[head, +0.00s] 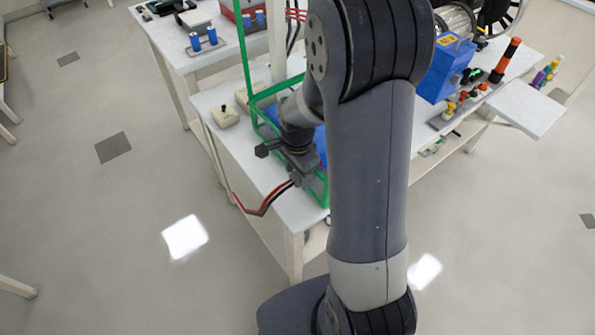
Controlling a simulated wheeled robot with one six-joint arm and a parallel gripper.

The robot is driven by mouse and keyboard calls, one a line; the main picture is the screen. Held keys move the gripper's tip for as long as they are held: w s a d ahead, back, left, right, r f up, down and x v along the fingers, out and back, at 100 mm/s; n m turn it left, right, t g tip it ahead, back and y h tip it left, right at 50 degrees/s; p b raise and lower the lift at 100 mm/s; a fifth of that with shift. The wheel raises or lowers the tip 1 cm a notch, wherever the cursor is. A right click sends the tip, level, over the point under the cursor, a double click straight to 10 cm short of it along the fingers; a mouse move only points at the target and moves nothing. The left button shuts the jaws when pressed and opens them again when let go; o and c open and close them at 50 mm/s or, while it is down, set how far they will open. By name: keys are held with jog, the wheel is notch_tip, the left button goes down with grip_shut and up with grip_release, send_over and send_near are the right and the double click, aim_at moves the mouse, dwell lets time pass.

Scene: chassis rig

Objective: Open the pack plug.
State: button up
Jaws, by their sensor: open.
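My gripper (287,165) is open at the front edge of the white bench, in front of a green tube frame (259,97). A blue body (320,140), perhaps the pack, shows partly inside the frame behind my gripper and arm. Red and black cables (263,207) loop out past the bench edge and run up to the spot at my gripper. The pack plug itself cannot be made out; my gripper covers the place where the cables end. I cannot tell whether the jaws touch the plug.
A beige box with a knob (224,116) stands left of the frame on the bench. A blue box (446,70) and a rack of colored parts (467,103) stand at the right. Blue cylinders (203,39) stand at the back left.

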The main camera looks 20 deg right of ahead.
grip_shut()
jog(key=shift+s+a, duration=0.2)
jog(key=shift+a, duration=0.45)
jog(key=shift+s+a, duration=0.2)
jog(key=shift+a, duration=0.4)
grip_release()
jog(key=shift+d, duration=0.1)
jog(key=shift+r, duration=0.1)
notch_tip(320, 180, up, 11)
jog(key=shift+f, duration=0.2)
